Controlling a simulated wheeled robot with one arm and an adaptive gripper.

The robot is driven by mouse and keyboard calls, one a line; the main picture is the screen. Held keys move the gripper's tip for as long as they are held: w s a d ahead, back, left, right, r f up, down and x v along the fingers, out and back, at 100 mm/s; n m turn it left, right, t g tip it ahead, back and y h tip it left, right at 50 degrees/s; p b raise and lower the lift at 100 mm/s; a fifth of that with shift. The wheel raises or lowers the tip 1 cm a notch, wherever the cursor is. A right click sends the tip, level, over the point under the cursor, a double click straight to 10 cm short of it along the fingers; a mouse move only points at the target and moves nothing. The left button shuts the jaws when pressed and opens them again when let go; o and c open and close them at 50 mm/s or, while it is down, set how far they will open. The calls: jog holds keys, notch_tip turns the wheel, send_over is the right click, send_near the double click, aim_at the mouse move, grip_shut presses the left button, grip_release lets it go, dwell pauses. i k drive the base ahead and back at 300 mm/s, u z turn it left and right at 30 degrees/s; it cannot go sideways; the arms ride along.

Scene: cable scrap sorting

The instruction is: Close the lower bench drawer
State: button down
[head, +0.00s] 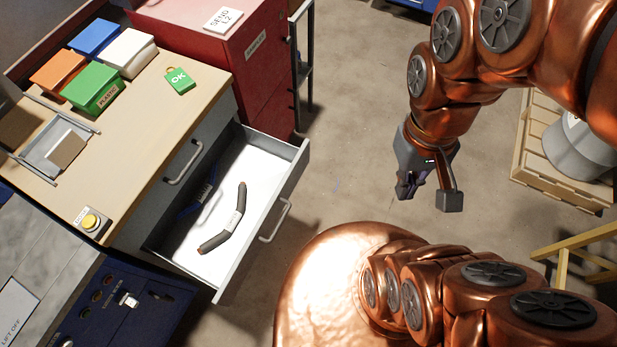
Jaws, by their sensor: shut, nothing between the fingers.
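The lower bench drawer (290,165) is pulled open from the grey bench (140,235), sticking out to the right with its handle (275,221) on the front. Inside lie a dark grey cable piece (238,212) with a white label and a blue cable piece (207,190). The upper drawer's handle (184,162) sits above it, close to the bench face. My gripper (408,190) is shut and empty, hanging to the right of the drawer, apart from its front and handle.
Colored boxes (92,88), a green OK tag (179,80) and a yellow button (91,220) are on the bench top. A red cabinet (235,60) stands behind the drawer. A wooden pallet (530,165) with a grey bucket is at right. Floor between drawer and gripper is clear.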

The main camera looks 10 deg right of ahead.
aim_at(271, 168)
jog(key=z, duration=0.55)
jog(key=k, duration=1)
jog(key=u, duration=2.05)
